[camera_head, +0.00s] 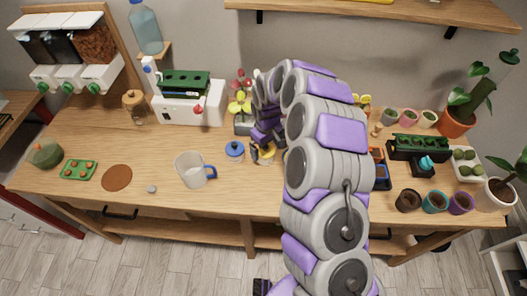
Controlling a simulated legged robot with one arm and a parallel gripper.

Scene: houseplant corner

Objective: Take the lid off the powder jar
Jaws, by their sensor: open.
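A small jar with a blue lid (235,147) stands on the wooden table, left of my gripper; it looks like the powder jar, and its lid is on. Another jar, with a wooden-looking top (134,98), stands farther left near the back. My gripper (264,154) is open just right of the blue-lidded jar, low over the table, and appears apart from it. A yellow item shows by its fingers, partly hidden. My arm hides much of the table's middle right.
A clear mug with a blue handle (192,171) stands left of the blue-lidded jar. A white machine (189,108) and a potted red and yellow flower (241,105) are behind. Several small pots (435,201) stand at right. The front left table has some free room.

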